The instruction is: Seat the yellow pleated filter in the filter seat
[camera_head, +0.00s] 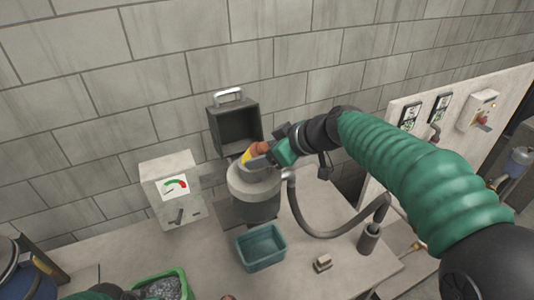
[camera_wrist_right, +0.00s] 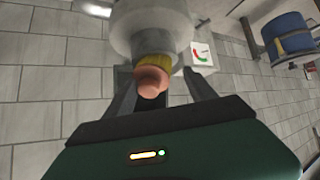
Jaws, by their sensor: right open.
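The yellow pleated filter (camera_head: 246,156) shows as a small yellow piece at the top of the grey cylindrical housing (camera_head: 254,205), taken as the filter seat. My right gripper (camera_head: 256,162) is over the housing's top and hides much of the filter. In the right wrist view the yellow filter (camera_wrist_right: 156,61) meets the pale housing (camera_wrist_right: 150,22). Its orange-brown knob (camera_wrist_right: 150,82) lies between the spread fingers of my right gripper (camera_wrist_right: 160,84), which is open. I cannot tell how deep the filter sits. My left gripper is out of view.
An open dark box (camera_head: 236,128) stands behind the housing. A gauge box (camera_head: 172,190) is to the left, a teal tray (camera_head: 261,247) in front. A hose (camera_head: 340,228) curves right to a dark cup (camera_head: 369,238). A green bin (camera_head: 160,287) is at the front left.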

